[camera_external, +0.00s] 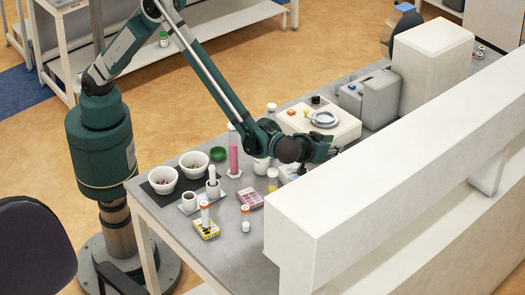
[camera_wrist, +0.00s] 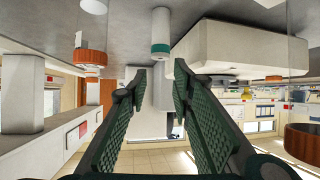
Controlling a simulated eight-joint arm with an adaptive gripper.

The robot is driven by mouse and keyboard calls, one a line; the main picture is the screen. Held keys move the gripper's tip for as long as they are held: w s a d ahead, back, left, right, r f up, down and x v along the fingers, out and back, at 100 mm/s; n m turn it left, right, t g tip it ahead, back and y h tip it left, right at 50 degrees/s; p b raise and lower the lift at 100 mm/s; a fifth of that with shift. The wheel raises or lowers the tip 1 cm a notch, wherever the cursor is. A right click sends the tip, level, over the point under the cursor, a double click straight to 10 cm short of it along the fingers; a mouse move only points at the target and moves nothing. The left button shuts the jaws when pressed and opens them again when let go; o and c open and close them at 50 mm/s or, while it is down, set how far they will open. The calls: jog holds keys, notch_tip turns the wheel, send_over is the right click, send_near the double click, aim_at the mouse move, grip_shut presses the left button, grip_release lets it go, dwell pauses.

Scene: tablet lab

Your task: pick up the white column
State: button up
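A small white column (camera_wrist: 160,48) with a teal band stands on the bench in the wrist view, where the bench appears at the top and things hang upside down. It is ahead of my gripper (camera_wrist: 160,76), beyond the fingertips and near the line between them. The two green ridged fingers are apart with nothing between them. In the external view my gripper (camera_external: 328,148) is low over the bench, beside the white balance; I cannot make out the column there, and the shelf and gripper may hide it.
The white balance (camera_external: 345,125) is close beside my gripper. A long white shelf (camera_external: 380,165) runs along the near side. Orange-capped bottles (camera_wrist: 90,58) show in the wrist view. A pink cylinder (camera_external: 233,155), bowls (camera_external: 194,163) and vials crowd the bench's left. A tall white box (camera_external: 430,70) stands farther back.

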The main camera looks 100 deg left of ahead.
jog(key=shift+f, duration=0.2)
jog(key=f, duration=0.1)
jog(key=a+f, duration=0.1)
jog(key=f, duration=0.2)
jog(key=shift+w+a+f, duration=0.15)
jog(key=shift+w+a, duration=0.05)
jog(key=shift+w, duration=0.2)
jog(key=shift+w+a+f, duration=0.25)
jog(key=shift+w+a, duration=0.05)
jog(key=shift+a, duration=0.1)
jog(key=c, duration=0.6)
